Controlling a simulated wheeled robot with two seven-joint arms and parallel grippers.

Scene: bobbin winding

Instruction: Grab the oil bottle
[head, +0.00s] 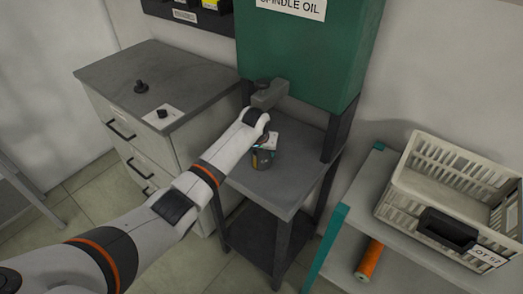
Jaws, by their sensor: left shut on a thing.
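The oil bottle (262,159) is a small dark container with a coloured label. It is upright at the grey stand top, under the green tank marked "SPINDLE OIL" (305,50). My left arm reaches in from the lower left, and my left gripper (266,143) is shut on the bottle near its top. The gripper hides the upper part of the bottle. I cannot tell whether its base touches the stand. My right gripper is out of view.
A grey spout (270,94) sticks out just above my left wrist. The grey stand (287,187) has dark legs. A drawer cabinet (185,75) stands left with small dark parts on top. At right, a shelf holds a white crate (405,180), with an orange roll (369,262) below.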

